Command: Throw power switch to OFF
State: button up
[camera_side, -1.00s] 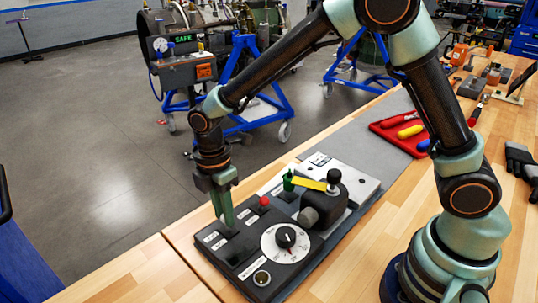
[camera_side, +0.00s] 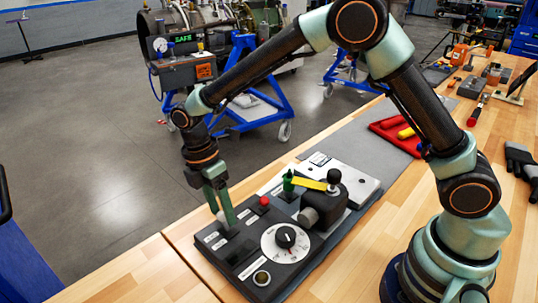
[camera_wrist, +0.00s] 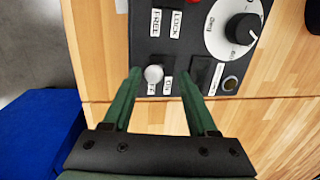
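The dark control panel (camera_side: 228,262) lies on the bench in the side view and shows at the top of the wrist view (camera_wrist: 142,40). A switch with a round silver knob (camera_wrist: 153,73) is on the panel. Beside it are small white labels (camera_wrist: 167,84) that seem to read ON and OFF, partly covered. My gripper (camera_side: 222,215) is over the panel's left part, tilted, with two green fingers apart. In the wrist view my gripper (camera_wrist: 160,75) has its fingertips on either side of the knob, nearer on the left. I cannot tell whether a finger touches it.
A white dial with a black knob (camera_side: 286,238), a red button (camera_side: 264,201) and a black block with a yellow lever (camera_side: 309,183) are to the right of my gripper. A red tray (camera_side: 390,130) lies farther back. A FREE/LOCK switch (camera_wrist: 166,4) is near the silver knob.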

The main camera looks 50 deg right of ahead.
notch_tip(320, 180, up, 12)
jog(key=w, duration=0.2)
jog(key=shift+a, duration=0.4)
jog(key=s+d+r+m+t+y, duration=0.1)
jog(key=s+d+r+m+t, duration=0.15)
jog(key=d+m, duration=0.25)
jog(key=s+d+r+m+t, duration=0.1)
jog(key=s+d+r+m, duration=0.25)
jog(key=d, duration=0.25)
jog(key=s+d+m+t, duration=0.4)
jog(key=s+d+m, duration=0.3)
jog(key=m, duration=0.2)
jog(key=shift+s+f, duration=0.2)
jog(key=shift+f, duration=0.25)
jog(key=shift+m, duration=0.25)
